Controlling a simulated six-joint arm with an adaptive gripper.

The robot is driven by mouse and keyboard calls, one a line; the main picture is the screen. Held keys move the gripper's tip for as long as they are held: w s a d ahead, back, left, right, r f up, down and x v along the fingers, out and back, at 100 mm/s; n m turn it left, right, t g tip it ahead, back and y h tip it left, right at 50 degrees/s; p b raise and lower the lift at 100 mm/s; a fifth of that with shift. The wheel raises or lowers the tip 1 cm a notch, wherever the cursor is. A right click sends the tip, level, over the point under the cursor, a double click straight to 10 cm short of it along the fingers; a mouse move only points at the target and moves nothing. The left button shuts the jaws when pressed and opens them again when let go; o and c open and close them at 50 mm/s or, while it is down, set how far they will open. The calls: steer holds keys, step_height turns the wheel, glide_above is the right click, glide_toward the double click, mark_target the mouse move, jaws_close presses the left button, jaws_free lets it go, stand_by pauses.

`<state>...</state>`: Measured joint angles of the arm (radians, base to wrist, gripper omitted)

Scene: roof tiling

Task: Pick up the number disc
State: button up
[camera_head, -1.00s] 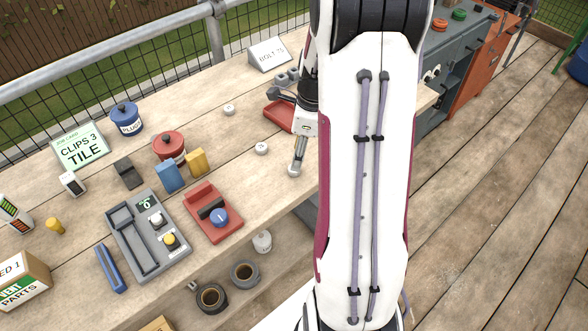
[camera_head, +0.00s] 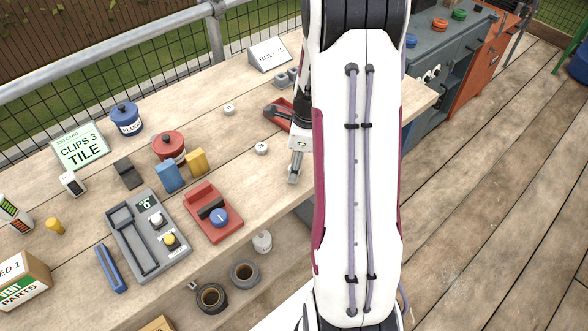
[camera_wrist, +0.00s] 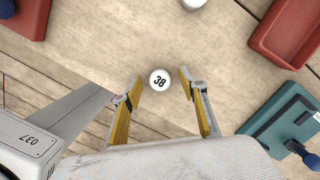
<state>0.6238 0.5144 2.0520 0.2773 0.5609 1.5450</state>
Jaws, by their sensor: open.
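A white round disc marked 38 (camera_wrist: 160,82) lies on the wooden bench in the wrist view. My gripper (camera_wrist: 160,79) is open and empty, and its two yellow-lined fingertips are on either side of the disc in that picture, with a gap to each. I cannot tell its height above the bench. A second white disc (camera_wrist: 194,3) is cut by the top edge. In the head view my gripper (camera_head: 293,179) hangs by the bench's front edge, partly behind my arm. Two white discs (camera_head: 261,148) (camera_head: 228,109) lie to its left; I cannot tell which is 38.
A red tray (camera_wrist: 287,36) is at the top right of the wrist view, and a teal fixture (camera_wrist: 281,130) at the lower right. The bench around the disc is clear. In the head view a red fixture with a blue knob (camera_head: 204,198) and a grey panel (camera_head: 127,217) stand further left.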

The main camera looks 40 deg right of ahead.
stand_by(0.5)
steer(key=c, duration=0.9)
steer(key=shift+r, duration=5)
